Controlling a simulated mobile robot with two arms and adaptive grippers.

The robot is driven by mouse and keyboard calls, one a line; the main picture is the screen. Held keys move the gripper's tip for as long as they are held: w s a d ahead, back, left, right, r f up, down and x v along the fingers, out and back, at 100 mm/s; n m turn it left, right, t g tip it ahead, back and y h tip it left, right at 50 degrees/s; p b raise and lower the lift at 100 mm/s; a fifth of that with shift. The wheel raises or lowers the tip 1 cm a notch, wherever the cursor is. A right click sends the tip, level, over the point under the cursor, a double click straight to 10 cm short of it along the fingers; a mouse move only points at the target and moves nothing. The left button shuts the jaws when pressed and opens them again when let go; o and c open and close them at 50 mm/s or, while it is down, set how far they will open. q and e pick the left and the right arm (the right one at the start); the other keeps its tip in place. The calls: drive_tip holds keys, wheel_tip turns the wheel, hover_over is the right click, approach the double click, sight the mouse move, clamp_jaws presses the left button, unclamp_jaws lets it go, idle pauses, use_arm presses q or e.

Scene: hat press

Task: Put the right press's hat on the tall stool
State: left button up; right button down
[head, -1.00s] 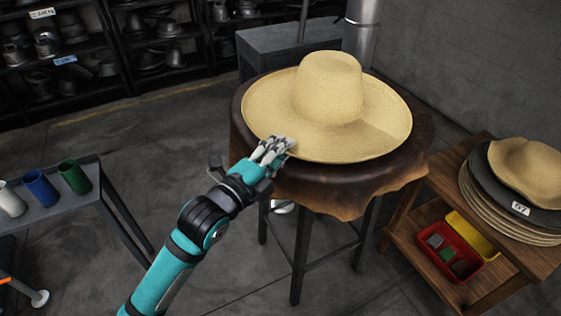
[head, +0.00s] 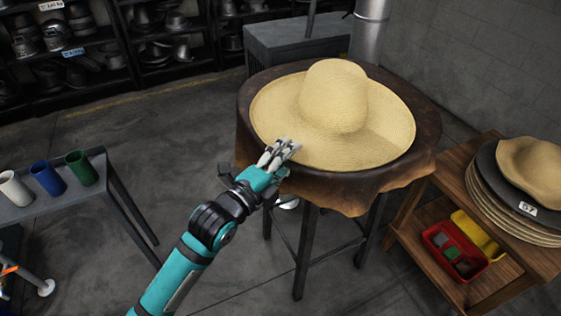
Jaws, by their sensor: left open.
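A wide-brimmed straw hat (head: 340,100) lies crown up on the round top of the tall stool (head: 425,150), which is draped with a brown leather cover. The brim rests within the stool's top, slightly toward its left. My left gripper (head: 283,150) is open at the near left edge of the brim. Its fingertips look close to the brim; I cannot tell whether they touch it. My right gripper is not in view, and no press can be made out.
A wooden shelf table (head: 405,232) at right holds stacked hats (head: 535,175), a red tray (head: 436,254) and a yellow tray (head: 474,232). A grey bench (head: 110,170) with coloured cups (head: 82,168) stands at left. Dark racks (head: 95,50) line the back.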

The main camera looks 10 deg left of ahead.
use_arm(q)
drive_tip(key=b+v, duration=0.1)
drive_tip(key=v, duration=1.1)
drive_tip(key=w+a+f+n+g+y, duration=0.2)
drive_tip(key=a+f+n, duration=0.2)
drive_tip(key=f, duration=0.9)
drive_tip(key=w+a+f+n+g+y, duration=0.1)
drive_tip(key=a+f+n+y, duration=0.25)
drive_tip(key=f, duration=0.95)
drive_tip(key=s+a+f+n+g, duration=0.1)
drive_tip(key=s+f+n+g, duration=0.15)
drive_tip(key=f, duration=0.55)
drive_tip(key=s+a+f+n+g, duration=0.1)
drive_tip(key=s+a+f+n, duration=0.15)
drive_tip(key=f, duration=0.45)
drive_tip(key=s+f+n+g+y, duration=0.2)
drive_tip(key=s+f+n+g, duration=0.15)
drive_tip(key=s+f, duration=0.9)
drive_tip(key=s+f+n+g, duration=0.2)
drive_tip(key=s+f, duration=0.3)
drive_tip(key=s, duration=0.5)
drive_tip(key=s+f+n+g, duration=0.2)
drive_tip(key=s+f, duration=0.3)
drive_tip(key=s, duration=0.6)
drive_tip(key=shift+d+f+g, duration=0.4)
drive_tip(key=shift+d, duration=0.05)
